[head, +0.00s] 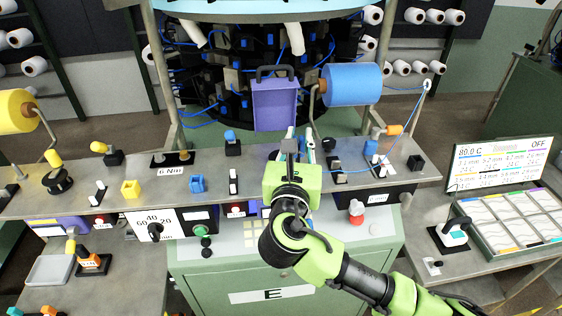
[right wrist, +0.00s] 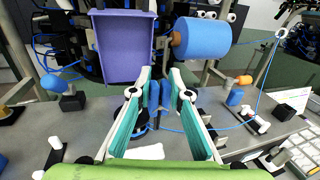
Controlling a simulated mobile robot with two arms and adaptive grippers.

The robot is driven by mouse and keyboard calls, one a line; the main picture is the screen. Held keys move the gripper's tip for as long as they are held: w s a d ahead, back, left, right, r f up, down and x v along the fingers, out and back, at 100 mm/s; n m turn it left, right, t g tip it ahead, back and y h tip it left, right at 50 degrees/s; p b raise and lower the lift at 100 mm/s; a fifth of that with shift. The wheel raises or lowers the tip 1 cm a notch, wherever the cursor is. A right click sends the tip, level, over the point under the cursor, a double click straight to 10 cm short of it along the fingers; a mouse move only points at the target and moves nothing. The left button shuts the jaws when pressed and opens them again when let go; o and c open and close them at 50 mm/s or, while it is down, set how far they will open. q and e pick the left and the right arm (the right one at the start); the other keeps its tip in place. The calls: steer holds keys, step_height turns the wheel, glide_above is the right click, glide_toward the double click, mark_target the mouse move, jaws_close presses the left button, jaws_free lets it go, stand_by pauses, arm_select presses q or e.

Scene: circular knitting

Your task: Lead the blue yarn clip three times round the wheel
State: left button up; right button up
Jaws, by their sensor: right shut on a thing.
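My right gripper (head: 290,140) reaches over the bench shelf below the purple bin. In the right wrist view its teal-padded fingers (right wrist: 153,95) are shut on the blue yarn clip (right wrist: 154,96), which shows between the tips. The blue yarn (right wrist: 225,130) runs from the clip to the right, then up to the eyelet (head: 426,84) and back to the blue spool (head: 352,84). A dark round part (right wrist: 139,117), possibly the wheel, shows behind the fingers and is mostly hidden. I cannot tell whether yarn lies around it. My left gripper is not in view.
The purple bin (head: 275,104) hangs close behind the gripper. A blue-knobbed post (head: 232,141) stands to its left, and a blue and an orange part (head: 394,130) stand to its right. Switches line the shelf (head: 210,172). A display (head: 498,160) stands at right.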

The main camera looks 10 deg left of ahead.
steer(key=shift+s+a, duration=0.15)
steer(key=shift+s, duration=0.25)
steer(key=shift+r, duration=0.1)
steer(key=shift+r, duration=2)
steer(key=shift+w, duration=0.15)
